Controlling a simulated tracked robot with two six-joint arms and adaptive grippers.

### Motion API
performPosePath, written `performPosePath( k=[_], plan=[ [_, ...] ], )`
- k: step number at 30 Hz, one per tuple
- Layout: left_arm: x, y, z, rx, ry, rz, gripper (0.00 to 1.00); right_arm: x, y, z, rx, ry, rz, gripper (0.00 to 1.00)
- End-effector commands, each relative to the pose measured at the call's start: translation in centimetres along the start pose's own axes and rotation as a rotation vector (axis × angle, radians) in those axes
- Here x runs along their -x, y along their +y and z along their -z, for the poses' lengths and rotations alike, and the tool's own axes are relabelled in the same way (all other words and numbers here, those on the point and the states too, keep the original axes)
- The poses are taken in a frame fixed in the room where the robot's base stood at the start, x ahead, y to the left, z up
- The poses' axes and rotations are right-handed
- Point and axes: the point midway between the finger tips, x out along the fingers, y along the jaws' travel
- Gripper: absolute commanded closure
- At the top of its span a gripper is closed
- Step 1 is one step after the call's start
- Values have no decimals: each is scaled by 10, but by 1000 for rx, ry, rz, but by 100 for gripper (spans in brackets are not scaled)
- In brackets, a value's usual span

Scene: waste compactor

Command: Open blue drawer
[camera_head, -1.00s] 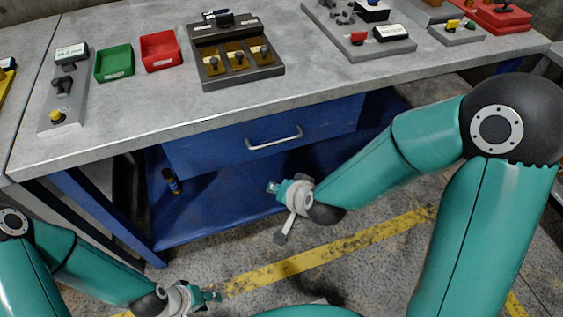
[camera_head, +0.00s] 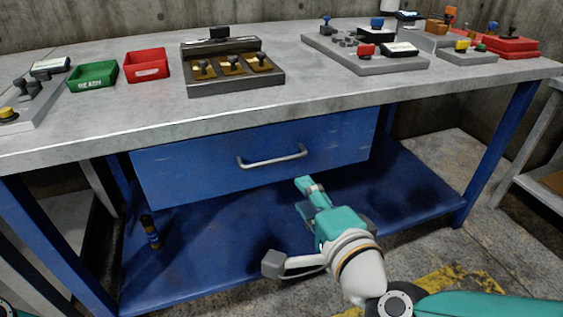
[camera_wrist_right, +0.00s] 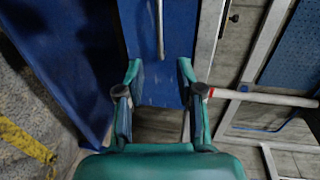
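The blue drawer (camera_head: 200,172) is under the grey tabletop and looks shut, its front wide and flat. Its silver bar handle (camera_head: 272,158) runs across the front. My right gripper (camera_head: 306,186) is just below and right of the handle, pointing up toward the drawer, and does not hold it. In the right wrist view the gripper (camera_wrist_right: 159,70) is open and empty, its two fingers well apart. The handle (camera_wrist_right: 160,30) lies ahead of the gap between them, against the drawer front (camera_wrist_right: 183,55). My left gripper is out of the head view.
On the tabletop (camera_head: 330,95) stand a green bin (camera_head: 93,77), a red bin (camera_head: 147,66) and several control panels. A blue lower shelf (camera_head: 210,260) carries a small dark bottle (camera_head: 151,232). The space in front of the drawer is clear except for my right arm.

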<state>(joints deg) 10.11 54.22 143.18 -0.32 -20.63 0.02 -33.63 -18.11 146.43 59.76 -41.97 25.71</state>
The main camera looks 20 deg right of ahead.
Motion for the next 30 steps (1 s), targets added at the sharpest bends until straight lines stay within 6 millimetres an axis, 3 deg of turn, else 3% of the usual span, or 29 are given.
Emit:
performPosePath(
  k=[24, 30],
  plan=[
    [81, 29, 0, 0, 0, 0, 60, -101, -1, -1, 3, -5, -12, 63],
    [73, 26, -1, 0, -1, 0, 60, -136, 4, -2, 1, -6, -7, 63]
  ],
)
